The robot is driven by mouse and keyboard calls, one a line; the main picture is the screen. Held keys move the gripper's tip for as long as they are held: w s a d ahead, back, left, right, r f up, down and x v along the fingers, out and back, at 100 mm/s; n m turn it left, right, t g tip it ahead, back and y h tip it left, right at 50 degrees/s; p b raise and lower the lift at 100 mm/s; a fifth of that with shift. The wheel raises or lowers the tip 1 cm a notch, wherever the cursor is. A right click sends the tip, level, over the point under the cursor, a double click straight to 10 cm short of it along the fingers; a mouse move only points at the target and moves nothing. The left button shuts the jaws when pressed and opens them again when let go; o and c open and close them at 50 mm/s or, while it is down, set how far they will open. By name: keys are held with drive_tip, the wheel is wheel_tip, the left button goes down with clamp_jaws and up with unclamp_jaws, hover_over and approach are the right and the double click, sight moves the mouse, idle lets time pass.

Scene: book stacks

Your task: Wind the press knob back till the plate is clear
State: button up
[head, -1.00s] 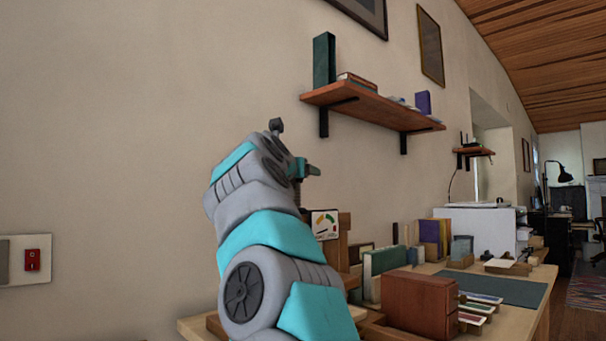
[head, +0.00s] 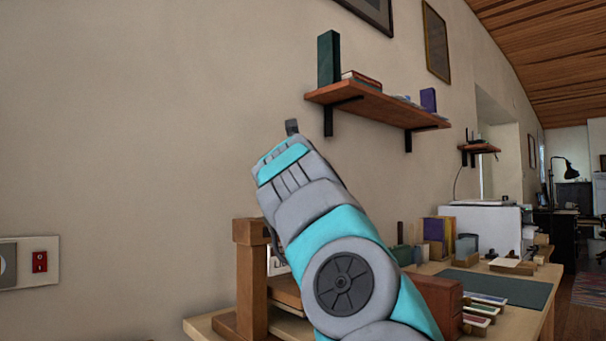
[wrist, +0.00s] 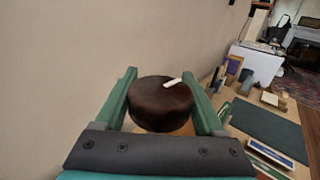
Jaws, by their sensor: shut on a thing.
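The press knob (wrist: 160,105) is a dark brown round knob with a white mark near the right of its top, seen in the wrist view. My gripper (wrist: 160,77) has its green fingers on either side of the knob and is shut on it. In the head view my arm covers the knob and gripper. The wooden press frame (head: 250,285) stands at the table's left end, with its left post in sight. A brown slab (head: 286,291) shows low in the press. I cannot make out the plate or its gap. A gauge (head: 276,262) is mostly hidden.
The table (head: 205,325) holds a red-brown box (head: 440,303), a dark green mat (head: 507,288) and several upright books (head: 437,232). A wall shelf (head: 375,101) hangs above. A red switch (head: 40,261) is on the wall at left.

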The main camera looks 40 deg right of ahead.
drive_tip(key=o, duration=1.3)
drive_tip(key=shift+f, duration=0.1)
drive_tip(key=shift+o, duration=0.2)
drive_tip(key=shift+b+v, duration=0.6)
drive_tip(key=shift+v, duration=3.25)
